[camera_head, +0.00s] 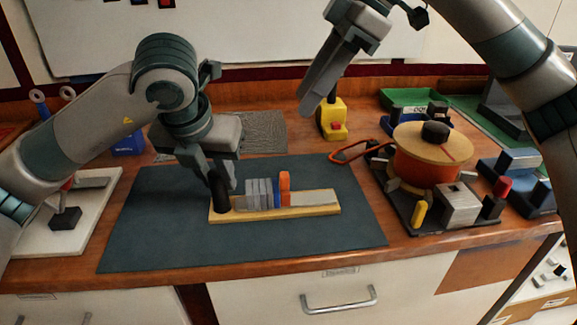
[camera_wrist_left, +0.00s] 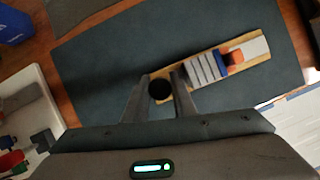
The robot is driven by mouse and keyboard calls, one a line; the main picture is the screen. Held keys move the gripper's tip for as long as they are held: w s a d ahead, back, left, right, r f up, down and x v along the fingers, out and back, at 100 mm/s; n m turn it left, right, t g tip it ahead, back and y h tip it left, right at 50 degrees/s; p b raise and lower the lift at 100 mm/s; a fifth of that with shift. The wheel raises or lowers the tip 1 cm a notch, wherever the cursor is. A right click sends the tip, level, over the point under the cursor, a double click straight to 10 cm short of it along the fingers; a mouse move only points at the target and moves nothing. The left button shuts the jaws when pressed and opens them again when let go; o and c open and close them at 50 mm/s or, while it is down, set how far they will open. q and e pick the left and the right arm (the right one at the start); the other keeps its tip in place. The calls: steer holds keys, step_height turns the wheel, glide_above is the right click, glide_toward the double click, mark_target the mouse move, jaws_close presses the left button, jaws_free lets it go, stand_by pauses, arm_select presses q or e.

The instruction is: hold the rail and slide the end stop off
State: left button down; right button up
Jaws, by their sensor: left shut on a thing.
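A wooden board (camera_head: 275,213) lies on the dark mat and carries a grey metal rail (camera_head: 310,198), bare at its right end. Several grey modules (camera_head: 258,194) stand side by side on the rail, then a blue one (camera_head: 276,190), then an orange piece (camera_head: 285,187), which looks like the end stop. My left gripper (camera_head: 221,186) is shut on the black post (camera_head: 221,200) at the board's left end; the post's round top (camera_wrist_left: 159,90) shows between the fingers in the left wrist view. My right gripper (camera_head: 310,103) hangs above and behind the board, apart from it; its finger gap is not visible.
The dark mat (camera_head: 160,235) has free room around the board. A cable spool (camera_head: 430,160) on a black stand is to the right, with an orange loop (camera_head: 350,152) beside it. A yellow block (camera_head: 332,120) stands behind. A white board (camera_head: 85,215) is at left.

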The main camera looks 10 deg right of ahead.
mark_target(287, 173)
steer(key=f, duration=0.1)
steer(key=s+f+h, duration=0.1)
steer(key=shift+s+d+f+n+g+h, duration=0.2)
steer(key=shift+d+f+n+g+h, duration=0.1)
steer(key=shift+d+f+n+g, duration=0.1)
steer(key=shift+f, duration=0.1)
steer(key=x, duration=1.1)
steer(key=shift+a+f, duration=0.25)
steer(key=shift+f, duration=0.1)
steer(key=shift+c, duration=0.2)
steer(key=shift+d, duration=0.1)
jaws_close()
